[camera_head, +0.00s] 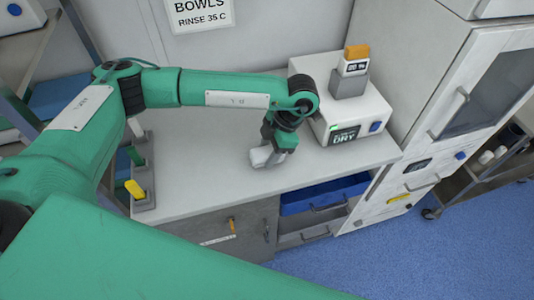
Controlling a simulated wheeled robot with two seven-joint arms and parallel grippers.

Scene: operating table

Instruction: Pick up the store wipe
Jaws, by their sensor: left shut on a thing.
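A small pale grey-white thing, which looks like the store wipe (262,155), is at the fingertips of my left gripper (270,150). My left gripper points down over the white counter (200,190), near its middle, and is shut on the wipe. I cannot tell whether the wipe touches the counter or hangs just above it. My left arm reaches across from the left. My right gripper is not in view.
A white box marked DRY (345,135) stands just right of my left gripper, with a grey holder and an orange-topped device (355,60) on it. Coloured-handled holders (143,195) line the counter's left edge. A blue drawer (322,194) sits open below.

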